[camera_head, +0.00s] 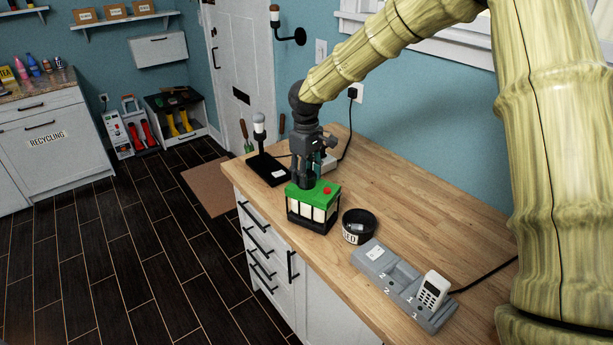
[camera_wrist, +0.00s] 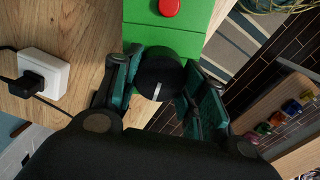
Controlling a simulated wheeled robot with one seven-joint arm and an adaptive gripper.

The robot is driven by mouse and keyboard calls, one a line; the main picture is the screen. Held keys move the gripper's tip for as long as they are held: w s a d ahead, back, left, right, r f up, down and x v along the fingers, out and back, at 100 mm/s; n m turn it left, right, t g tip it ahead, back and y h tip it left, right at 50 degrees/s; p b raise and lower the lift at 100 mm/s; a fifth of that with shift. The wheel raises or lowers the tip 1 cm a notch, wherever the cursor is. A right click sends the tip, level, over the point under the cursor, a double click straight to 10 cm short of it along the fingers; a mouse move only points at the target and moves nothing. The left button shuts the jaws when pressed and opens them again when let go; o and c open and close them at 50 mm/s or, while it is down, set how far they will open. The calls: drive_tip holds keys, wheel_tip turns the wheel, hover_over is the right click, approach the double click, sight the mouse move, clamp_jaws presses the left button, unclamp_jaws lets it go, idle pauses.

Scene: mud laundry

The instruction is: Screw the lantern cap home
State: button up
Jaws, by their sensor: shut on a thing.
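The lantern (camera_head: 313,207) stands upright on the wooden counter, with a green top, pale side panels and a black base. A red button sits on its green top, which also shows in the wrist view (camera_wrist: 170,38). The black round cap (camera_wrist: 158,77) with a pale line mark is at the green top, between my fingers. My gripper (camera_head: 308,181) comes down from above and is shut on the cap. In the wrist view my gripper (camera_wrist: 160,88) has a finger on each side of it. The cap's threads and the seat beneath it are hidden.
A black bowl (camera_head: 359,227) with small items stands right of the lantern. A grey tray (camera_head: 383,272) holds a white handset (camera_head: 433,290) nearer the front. A black plate with a lamp (camera_head: 268,168) lies behind left. A white power block (camera_wrist: 43,74) is near. The counter's left edge is close.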

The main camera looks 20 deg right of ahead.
drive_tip(key=shift+r, duration=0.1)
drive_tip(key=o, duration=1.2)
drive_tip(key=shift+c, duration=0.2)
drive_tip(key=c, duration=0.4)
drive_tip(key=shift+o, duration=0.2)
drive_tip(key=shift+r+p, duration=1.9)
drive_tip(key=shift+r, duration=1.55)
